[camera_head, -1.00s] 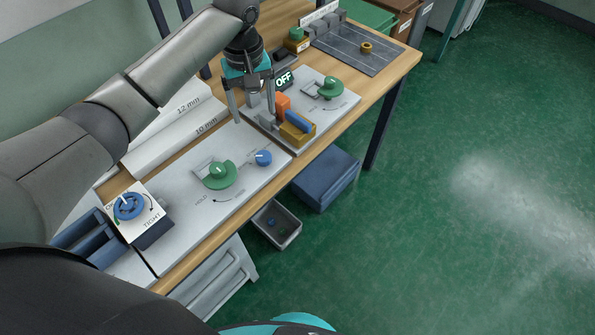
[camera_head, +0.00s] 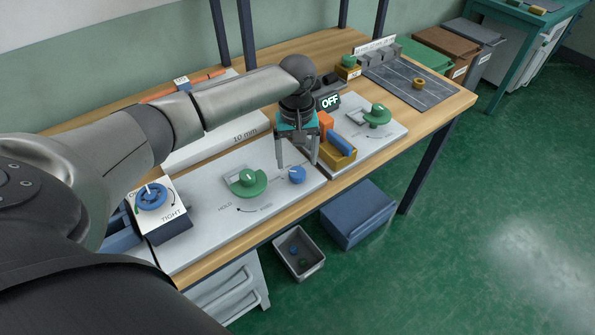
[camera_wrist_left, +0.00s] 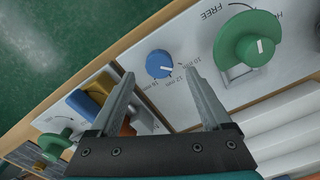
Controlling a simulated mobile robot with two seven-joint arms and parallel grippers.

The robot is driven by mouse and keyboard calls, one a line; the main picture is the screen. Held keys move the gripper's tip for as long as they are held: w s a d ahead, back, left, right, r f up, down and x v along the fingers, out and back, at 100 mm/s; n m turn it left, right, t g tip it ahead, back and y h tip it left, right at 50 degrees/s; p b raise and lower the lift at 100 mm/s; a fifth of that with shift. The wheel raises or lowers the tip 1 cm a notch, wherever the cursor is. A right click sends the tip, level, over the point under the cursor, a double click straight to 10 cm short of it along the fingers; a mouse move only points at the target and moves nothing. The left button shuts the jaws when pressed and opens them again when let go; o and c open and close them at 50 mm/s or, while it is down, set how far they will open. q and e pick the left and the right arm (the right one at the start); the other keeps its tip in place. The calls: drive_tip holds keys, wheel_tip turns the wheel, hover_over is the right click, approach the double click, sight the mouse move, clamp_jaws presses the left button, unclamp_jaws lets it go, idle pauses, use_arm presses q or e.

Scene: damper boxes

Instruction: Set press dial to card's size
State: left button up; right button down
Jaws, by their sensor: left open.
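The press dial is a small blue knob (camera_head: 297,174) with a white pointer, on the white board. My left gripper (camera_head: 297,165) is open and points down just behind the dial. In the left wrist view, its fingers (camera_wrist_left: 160,74) are apart with the knob ahead between their tips, untouched as far as I can see. My right gripper is not in view.
A green lever knob (camera_head: 246,182) stands left of the dial. An orange block (camera_head: 325,121) and a blue-topped yellow block (camera_head: 340,146) are close right of the gripper. A blue TIGHT knob (camera_head: 151,196) is at the left. A grey bin (camera_head: 299,253) sits below the table edge.

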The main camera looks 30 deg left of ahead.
sight(297, 172)
use_arm(q)
drive_tip(key=shift+f+b, duration=0.45)
drive_tip(key=shift+f, duration=1.6)
drive_tip(key=shift+c, duration=0.4)
clamp_jaws()
